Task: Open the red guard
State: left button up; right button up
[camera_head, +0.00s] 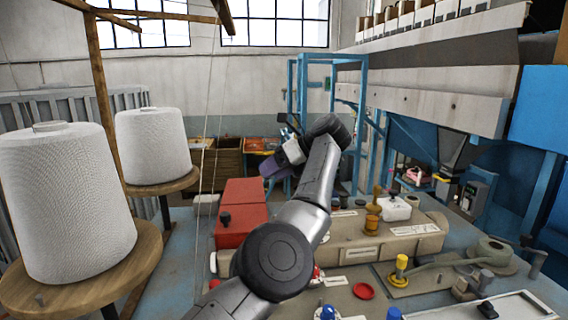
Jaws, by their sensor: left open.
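The red guard (240,207) is a red box-shaped cover with a dark knob (225,218) on its near left part. It sits at the left end of the beige sewing machine (385,246) and looks shut. My left arm rises from the bottom in front of the machine and bends back at the top. My left gripper (270,174) is open above and behind the guard's far right corner, apart from it as far as I can tell. Its fingertips are small and partly hidden. The arm covers the guard's right side. My right gripper is not in view.
Two large white thread cones (62,205) (153,146) stand on round wooden plates at the left, with thin threads running near the guard. A yellow knob (401,264) and a red disc (363,291) are on the right front. A blue frame (300,95) stands behind.

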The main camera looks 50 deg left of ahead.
pick_arm(q)
jog(key=shift+p+v, duration=1.1)
jog(key=shift+v, duration=0.3)
